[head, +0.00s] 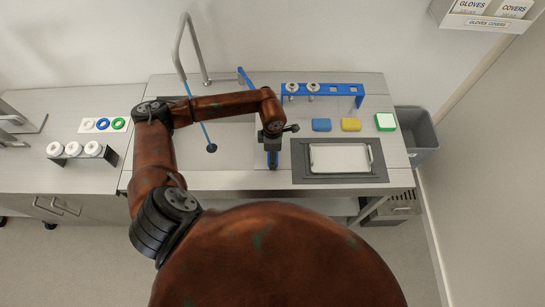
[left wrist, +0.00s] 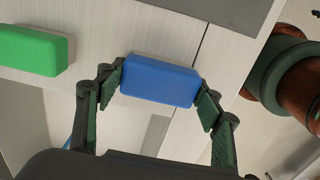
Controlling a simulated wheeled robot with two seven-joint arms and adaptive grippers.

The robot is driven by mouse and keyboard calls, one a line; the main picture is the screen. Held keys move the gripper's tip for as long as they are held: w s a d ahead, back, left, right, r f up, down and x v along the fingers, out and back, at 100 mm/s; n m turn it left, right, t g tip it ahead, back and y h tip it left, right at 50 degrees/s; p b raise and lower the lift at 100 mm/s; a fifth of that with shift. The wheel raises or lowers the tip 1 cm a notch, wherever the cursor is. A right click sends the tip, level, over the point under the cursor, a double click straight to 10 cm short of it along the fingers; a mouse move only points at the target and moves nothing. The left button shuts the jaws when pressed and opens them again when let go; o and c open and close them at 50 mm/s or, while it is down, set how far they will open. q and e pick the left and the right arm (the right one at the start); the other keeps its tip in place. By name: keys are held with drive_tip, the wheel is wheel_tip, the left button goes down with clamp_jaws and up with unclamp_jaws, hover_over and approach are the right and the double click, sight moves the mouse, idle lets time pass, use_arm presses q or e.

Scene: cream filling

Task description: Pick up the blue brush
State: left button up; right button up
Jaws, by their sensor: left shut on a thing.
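The blue brush shows in the left wrist view as a plain blue block (left wrist: 160,81) between the two fingers of my left gripper (left wrist: 160,92). The fingers press on its two short ends, so the gripper is shut on it. In the head view my left gripper (head: 272,146) is over the counter, between the sink and the grey mat, with a strip of the blue brush (head: 273,163) below it. Its underside is hidden, and I cannot tell whether it touches the counter. My right gripper is not in view.
A green block (left wrist: 33,50) lies beside the blue one in the left wrist view. A dark grey mat (head: 300,168) bears a white tray (head: 340,157).

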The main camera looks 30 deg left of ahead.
use_arm(q)
drive_tip(key=c, duration=0.4)
drive_tip(key=shift+c, duration=0.2)
drive_tip(key=shift+r, duration=0.1)
drive_tip(key=shift+r, duration=0.45)
wheel_tip(320, 180, up, 2)
drive_tip(key=shift+r, duration=0.15)
drive_tip(key=s+d+r+b, duration=0.1)
drive_tip(key=s+d+r, duration=0.2)
drive_tip(key=s+r, duration=0.2)
drive_tip(key=s+d+r+b, duration=0.1)
drive_tip(key=s+d+r, duration=0.1)
drive_tip(key=s+r, duration=0.2)
drive_tip(key=s, duration=0.3)
drive_tip(key=shift+s+d+r+b, duration=0.35)
drive_tip(key=shift+s+d, duration=0.05)
